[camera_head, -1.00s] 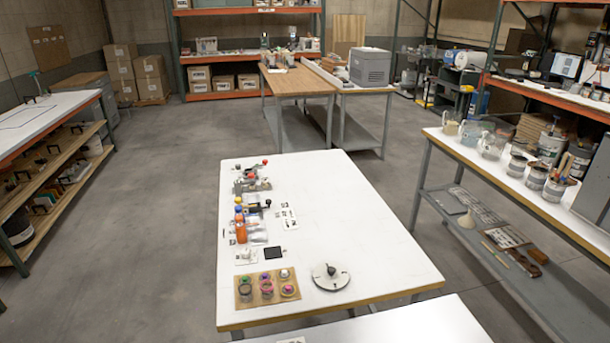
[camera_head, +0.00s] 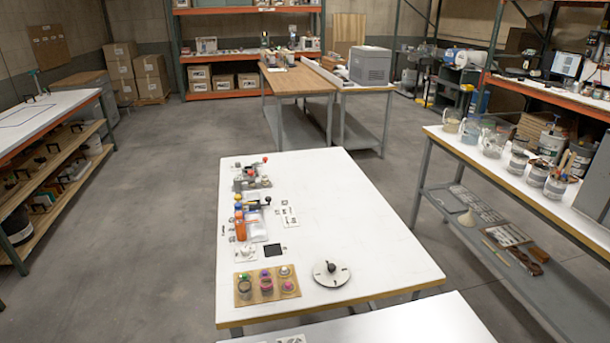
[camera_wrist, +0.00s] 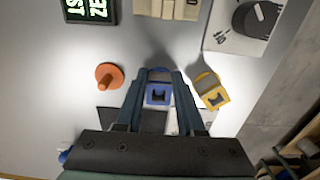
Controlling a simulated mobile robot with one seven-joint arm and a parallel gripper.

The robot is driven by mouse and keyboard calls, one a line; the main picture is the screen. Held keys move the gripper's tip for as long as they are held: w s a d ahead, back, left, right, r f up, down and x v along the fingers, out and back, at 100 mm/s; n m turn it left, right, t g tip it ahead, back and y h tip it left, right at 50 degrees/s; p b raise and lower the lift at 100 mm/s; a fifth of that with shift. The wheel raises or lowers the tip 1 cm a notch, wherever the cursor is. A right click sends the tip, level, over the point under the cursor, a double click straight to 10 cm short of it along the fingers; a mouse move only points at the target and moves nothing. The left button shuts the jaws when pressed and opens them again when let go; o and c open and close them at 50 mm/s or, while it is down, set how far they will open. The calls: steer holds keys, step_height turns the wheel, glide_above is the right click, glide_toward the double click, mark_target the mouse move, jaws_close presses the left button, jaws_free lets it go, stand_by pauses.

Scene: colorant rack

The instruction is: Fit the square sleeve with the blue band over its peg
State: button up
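In the wrist view, a grey square sleeve with a blue band (camera_wrist: 158,96) sits between the two fingers of my gripper (camera_wrist: 161,76). Its blue end shows a dark square opening. The fingers lie close along both its sides; whether they press on it or leave a small gap, I cannot tell. A similar sleeve with a yellow band (camera_wrist: 213,98) stands apart, tilted in the picture, to the right of the fingers. I cannot make out a square peg for the blue-banded sleeve. My gripper does not show in the head view.
In the wrist view, an orange peg-like piece (camera_wrist: 109,76) is to the left and a black sign with green-white letters (camera_wrist: 90,9) at top left. A beige tray (camera_wrist: 168,9) and a black rounded object (camera_wrist: 257,17) are at the top. The head view shows a white table (camera_head: 345,225).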

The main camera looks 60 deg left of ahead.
steer(key=o, duration=0.5)
steer(key=shift+c, duration=0.2)
steer(key=shift+r, duration=0.1)
step_height(320, 180, up, 13)
